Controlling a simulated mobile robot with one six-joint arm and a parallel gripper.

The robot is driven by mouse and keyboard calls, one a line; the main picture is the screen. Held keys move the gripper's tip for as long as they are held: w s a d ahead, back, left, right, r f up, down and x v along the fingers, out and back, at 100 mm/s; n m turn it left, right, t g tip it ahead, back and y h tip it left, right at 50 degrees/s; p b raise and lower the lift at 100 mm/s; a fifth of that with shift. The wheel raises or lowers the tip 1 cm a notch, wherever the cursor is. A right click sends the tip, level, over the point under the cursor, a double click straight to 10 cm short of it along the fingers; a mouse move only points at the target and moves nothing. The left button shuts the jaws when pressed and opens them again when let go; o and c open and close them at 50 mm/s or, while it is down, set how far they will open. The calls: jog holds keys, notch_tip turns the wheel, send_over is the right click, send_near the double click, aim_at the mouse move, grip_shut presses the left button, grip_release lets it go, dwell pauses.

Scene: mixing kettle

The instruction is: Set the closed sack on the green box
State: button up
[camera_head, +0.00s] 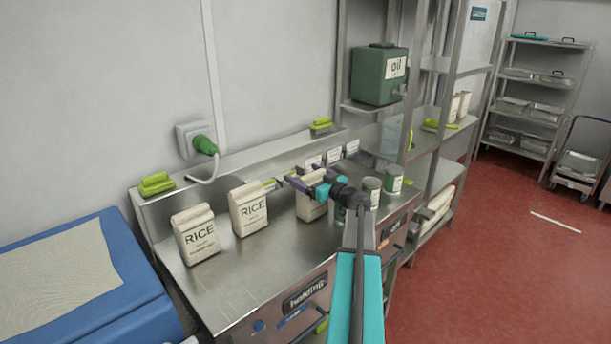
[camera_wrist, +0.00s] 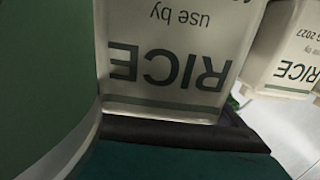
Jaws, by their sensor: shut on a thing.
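A white rice sack (camera_head: 311,209) stands on the steel counter, partly covered by my gripper (camera_head: 306,186). My gripper is shut on this sack near its top. In the wrist view the sack (camera_wrist: 165,60) fills the middle, its RICE print upside down, against a dark finger edge. Two more rice sacks, one at the left (camera_head: 197,235) and one in the middle (camera_head: 248,209), stand on the counter with folded tops. A green box-shaped container marked oil (camera_head: 377,78), with a tap, stands on a shelf above and behind the gripper.
Green-and-white cans (camera_head: 393,180) stand right of the held sack; one is close beside it in the wrist view (camera_wrist: 45,90). Steel shelf posts (camera_head: 412,90) rise at the right. A blue padded unit (camera_head: 130,262) is at the left. Red floor (camera_head: 500,240) is open at the right.

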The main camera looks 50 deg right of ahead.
jog(key=o, duration=1.8)
jog(key=shift+c, duration=0.2)
jog(key=shift+r, duration=0.15)
jog(key=s+b, duration=0.3)
jog(key=s, duration=0.9)
jog(key=shift+a, duration=0.45)
